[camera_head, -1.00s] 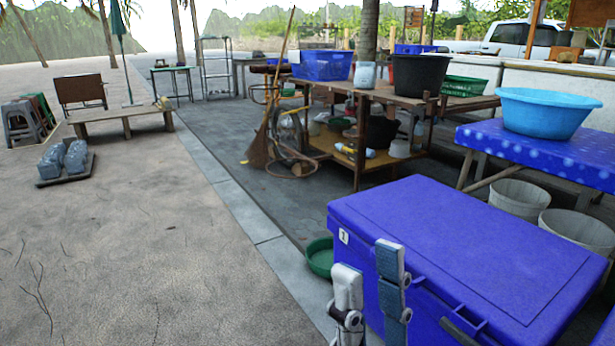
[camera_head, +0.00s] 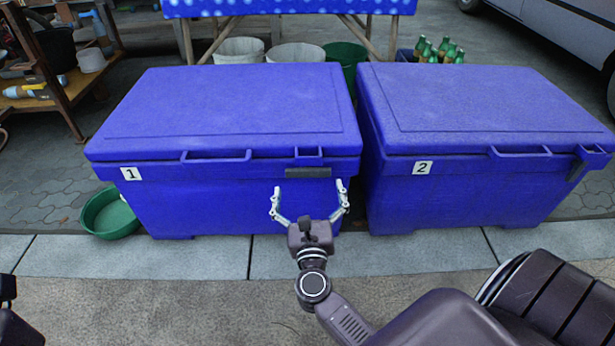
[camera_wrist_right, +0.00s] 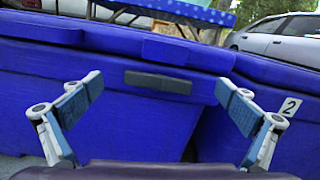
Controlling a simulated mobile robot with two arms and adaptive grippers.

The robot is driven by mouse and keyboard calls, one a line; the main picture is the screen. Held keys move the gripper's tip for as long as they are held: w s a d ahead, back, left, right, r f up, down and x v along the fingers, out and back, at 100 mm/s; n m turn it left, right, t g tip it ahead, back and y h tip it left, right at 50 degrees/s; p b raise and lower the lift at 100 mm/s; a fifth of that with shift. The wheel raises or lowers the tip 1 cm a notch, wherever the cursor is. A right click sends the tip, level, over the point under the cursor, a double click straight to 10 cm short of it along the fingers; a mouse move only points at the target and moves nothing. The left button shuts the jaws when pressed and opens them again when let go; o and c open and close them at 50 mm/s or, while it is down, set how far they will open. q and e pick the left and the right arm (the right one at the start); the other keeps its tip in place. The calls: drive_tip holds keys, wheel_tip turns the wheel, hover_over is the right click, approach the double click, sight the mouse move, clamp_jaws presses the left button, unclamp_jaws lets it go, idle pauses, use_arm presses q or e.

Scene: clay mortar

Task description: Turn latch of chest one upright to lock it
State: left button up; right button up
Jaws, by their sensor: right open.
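Chest one (camera_head: 225,115) is a closed blue box with a "1" label, on the left in the head view. Its dark latch (camera_head: 307,172) lies horizontal at the front right, under the lid edge. The latch also shows lying flat in the right wrist view (camera_wrist_right: 158,82). My right gripper (camera_head: 308,189) is open and empty in front of chest one. In the right wrist view its fingers (camera_wrist_right: 158,84) are spread to either side of the latch, apart from it.
Chest two (camera_head: 480,110), also blue and closed, stands close on the right; its dark latch (camera_head: 577,171) is tilted towards upright. A green basin (camera_head: 110,213) sits left of chest one. White buckets (camera_head: 238,50) and green bottles (camera_head: 440,48) are behind. Pavement in front is clear.

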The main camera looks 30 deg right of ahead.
sight(308, 175)
drive_tip(key=shift+m+g, duration=0.4)
drive_tip(key=shift+m, duration=0.4)
drive_tip(key=w+d+f, duration=0.1)
drive_tip(key=w, duration=0.1)
drive_tip(key=w+d+f+b, duration=0.1)
drive_tip(key=w+d+f, duration=0.1)
drive_tip(key=w, duration=0.1)
drive_tip(key=shift+w+d+b, duration=0.3)
drive_tip(key=shift+d+b, duration=0.05)
drive_tip(key=shift+d, duration=0.05)
drive_tip(key=shift+w+d, duration=0.35)
drive_tip(key=shift+w, duration=0.2)
drive_tip(key=shift+r, duration=0.1)
drive_tip(key=c, duration=1)
